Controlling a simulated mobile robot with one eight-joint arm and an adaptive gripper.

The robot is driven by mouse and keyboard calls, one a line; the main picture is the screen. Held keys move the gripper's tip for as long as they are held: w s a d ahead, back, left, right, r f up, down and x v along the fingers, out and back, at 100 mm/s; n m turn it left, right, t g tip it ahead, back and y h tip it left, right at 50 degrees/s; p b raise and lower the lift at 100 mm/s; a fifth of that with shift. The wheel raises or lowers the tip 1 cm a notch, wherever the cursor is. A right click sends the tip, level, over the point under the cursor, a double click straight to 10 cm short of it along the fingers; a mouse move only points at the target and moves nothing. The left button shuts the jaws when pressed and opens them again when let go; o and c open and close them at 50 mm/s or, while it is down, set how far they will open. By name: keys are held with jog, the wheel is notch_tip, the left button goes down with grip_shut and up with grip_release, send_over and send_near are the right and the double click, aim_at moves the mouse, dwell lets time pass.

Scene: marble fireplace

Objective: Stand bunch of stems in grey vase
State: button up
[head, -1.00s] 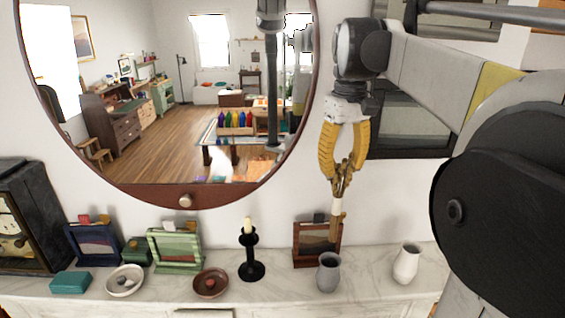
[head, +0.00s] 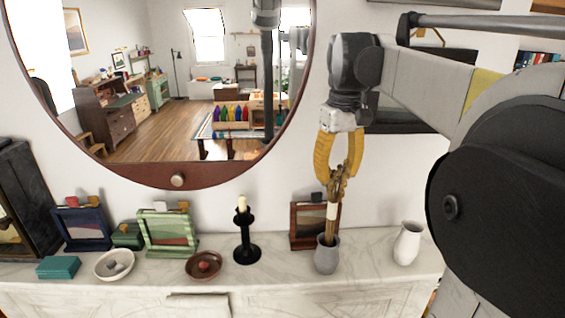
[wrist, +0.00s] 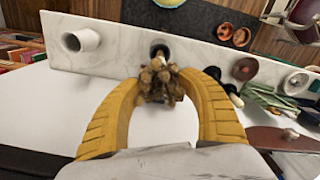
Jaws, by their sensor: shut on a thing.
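The grey vase (head: 326,256) stands upright on the marble mantel in the head view. My gripper (head: 338,176), with yellow fingers, is shut on the bunch of stems (head: 332,212) directly above the vase. The bunch is brown with a pale band and hangs nearly upright. Its lower end is at or inside the vase mouth; how deep is hidden by the vase wall. In the wrist view the brown tops of the bunch (wrist: 160,82) show between the fingers (wrist: 160,100), and they cover most of the vase.
A white vase (head: 407,243) stands to the right, with a gap. A picture frame (head: 305,222) stands just behind the grey vase. A black candlestick (head: 245,235) and a brown dish (head: 203,265) are to the left. A round mirror (head: 178,181) hangs above.

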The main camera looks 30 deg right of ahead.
aim_at(335, 189)
jog(key=shift+f+b, duration=1.25)
jog(key=shift+f, duration=1.15)
jog(key=o, duration=1.3)
jog(key=shift+r, duration=0.1)
notch_tip(335, 189, up, 12)
jog(key=shift+f, duration=0.1)
